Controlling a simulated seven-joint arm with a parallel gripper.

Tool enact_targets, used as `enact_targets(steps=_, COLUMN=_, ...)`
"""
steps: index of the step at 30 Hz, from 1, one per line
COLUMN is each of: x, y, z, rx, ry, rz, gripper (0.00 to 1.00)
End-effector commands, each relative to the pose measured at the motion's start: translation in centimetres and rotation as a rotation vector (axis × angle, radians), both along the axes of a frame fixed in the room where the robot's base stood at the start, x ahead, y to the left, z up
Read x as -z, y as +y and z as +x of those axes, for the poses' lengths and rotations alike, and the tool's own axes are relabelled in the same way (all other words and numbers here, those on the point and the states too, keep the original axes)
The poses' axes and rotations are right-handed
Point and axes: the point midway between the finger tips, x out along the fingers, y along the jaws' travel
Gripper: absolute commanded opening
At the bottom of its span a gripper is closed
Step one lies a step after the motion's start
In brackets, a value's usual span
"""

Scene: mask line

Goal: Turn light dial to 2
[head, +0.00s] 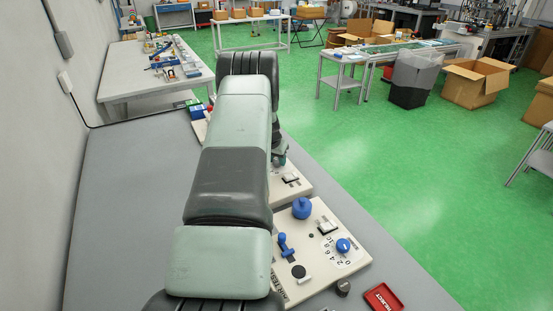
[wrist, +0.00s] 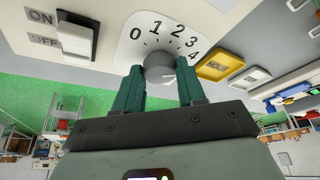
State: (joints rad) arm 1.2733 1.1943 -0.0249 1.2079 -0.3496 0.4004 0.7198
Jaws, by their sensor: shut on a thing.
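The light dial (wrist: 158,69) is a round grey knob on a white plate (wrist: 130,50) marked 0, 1, 2, 3 and up in an arc, seen in the wrist view. My gripper (wrist: 161,66) has its two green fingers on either side of the knob and is shut on it. No pointer mark on the knob can be made out, so its setting cannot be read. In the head view my arm hides the dial and the gripper's fingertips.
An ON/OFF rocker switch (wrist: 77,40) sits left of the dial in the wrist view; a yellow tray (wrist: 219,66) is to its right. In the head view, a nearer panel (head: 325,262) holds a blue dial (head: 343,245) and a blue knob (head: 302,208). A red tray (head: 383,297) lies beside it.

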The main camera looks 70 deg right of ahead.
Motion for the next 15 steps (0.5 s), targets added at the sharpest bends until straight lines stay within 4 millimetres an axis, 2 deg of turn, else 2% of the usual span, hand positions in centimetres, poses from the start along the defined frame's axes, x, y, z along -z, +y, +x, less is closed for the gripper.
enact_targets(steps=8, x=-0.04, y=0.01, z=-0.13, rx=-0.072, ry=-0.003, rz=0.001, gripper=0.09)
enact_targets(steps=15, x=-0.08, y=-0.03, z=-0.36, rx=-0.245, ry=-0.003, rz=0.0, gripper=0.09)
